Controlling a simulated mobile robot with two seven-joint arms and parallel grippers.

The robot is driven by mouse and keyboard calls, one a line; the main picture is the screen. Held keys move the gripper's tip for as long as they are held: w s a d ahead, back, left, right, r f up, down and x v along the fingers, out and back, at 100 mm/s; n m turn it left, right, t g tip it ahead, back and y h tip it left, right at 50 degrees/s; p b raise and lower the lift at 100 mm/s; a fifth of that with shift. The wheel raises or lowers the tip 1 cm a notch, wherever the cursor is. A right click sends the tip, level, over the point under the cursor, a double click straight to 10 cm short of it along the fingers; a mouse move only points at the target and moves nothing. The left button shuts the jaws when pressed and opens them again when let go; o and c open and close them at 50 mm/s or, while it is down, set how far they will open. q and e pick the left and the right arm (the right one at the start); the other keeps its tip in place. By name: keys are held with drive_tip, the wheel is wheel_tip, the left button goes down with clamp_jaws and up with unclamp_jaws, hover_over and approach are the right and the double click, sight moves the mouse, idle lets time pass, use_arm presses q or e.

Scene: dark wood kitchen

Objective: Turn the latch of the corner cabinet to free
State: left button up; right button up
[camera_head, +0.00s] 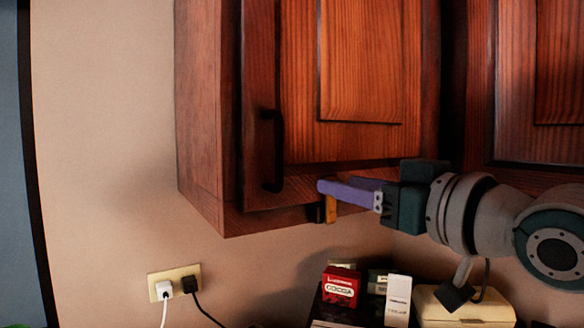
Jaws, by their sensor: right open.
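The corner cabinet (210,130) is a reddish-brown wooden wall cabinet with a black vertical handle (273,150) on its door. A small orange latch (330,210) with a dark piece beside it sits at the cabinet's lower front edge, below and right of the handle. My right gripper (328,185) reaches in from the right with its purple fingers pointing left. It is open and looks empty. Its fingertips are at the latch's upper end and overlap it in the picture; I cannot tell whether they touch. My left gripper is not in view.
Another cabinet door (540,80) is at the right. Below stand a red cocoa box (340,287), a white carton (398,300) and a cream-coloured box (465,308). A wall outlet (174,281) holds two plugs.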

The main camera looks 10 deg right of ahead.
drive_tip(key=shift+x, duration=0.85)
clamp_jaws()
